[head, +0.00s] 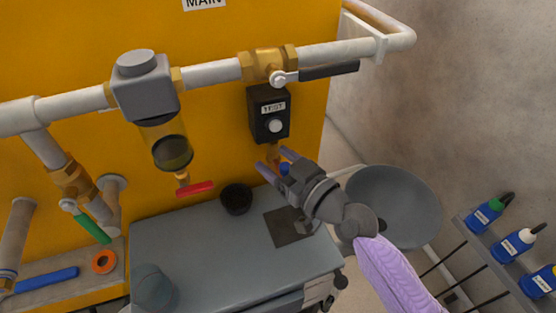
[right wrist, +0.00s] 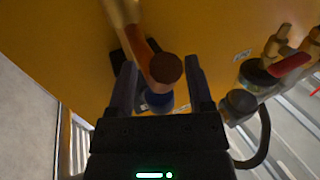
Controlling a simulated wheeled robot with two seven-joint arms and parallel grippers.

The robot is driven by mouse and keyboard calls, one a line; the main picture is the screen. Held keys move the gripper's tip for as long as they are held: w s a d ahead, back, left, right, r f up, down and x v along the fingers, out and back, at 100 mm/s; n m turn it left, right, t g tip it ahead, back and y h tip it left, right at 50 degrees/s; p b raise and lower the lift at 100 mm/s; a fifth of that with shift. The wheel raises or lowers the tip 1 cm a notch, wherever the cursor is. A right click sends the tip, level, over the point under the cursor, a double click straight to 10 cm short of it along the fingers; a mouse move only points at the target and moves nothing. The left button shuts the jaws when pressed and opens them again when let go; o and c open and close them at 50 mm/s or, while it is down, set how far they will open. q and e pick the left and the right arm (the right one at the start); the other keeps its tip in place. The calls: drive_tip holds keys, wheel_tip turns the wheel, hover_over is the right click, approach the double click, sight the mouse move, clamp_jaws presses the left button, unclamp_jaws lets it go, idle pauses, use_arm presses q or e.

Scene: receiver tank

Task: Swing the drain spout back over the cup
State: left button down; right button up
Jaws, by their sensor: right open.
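The brass-brown drain spout (head: 273,152) hangs below the black TEST box on the yellow panel. In the right wrist view the spout (right wrist: 160,68) comes down between my right fingers, with a round brown end facing the camera. My right gripper (head: 273,161) is open around it, one finger on each side; I cannot tell if either touches. The right wrist view also shows both fingers (right wrist: 160,75). A black cup (head: 236,199) stands on the grey cart top, left of the spout and gripper. My left gripper is out of view.
A sight bowl (head: 166,140) with a red-handled valve (head: 195,188) hangs left of the spout. A small blue part (right wrist: 158,101) shows just below the spout's end. A grey round dish (head: 395,205) and a bottle rack (head: 500,250) are at the right.

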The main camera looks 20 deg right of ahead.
clamp_jaws()
idle(1.0)
idle(0.4)
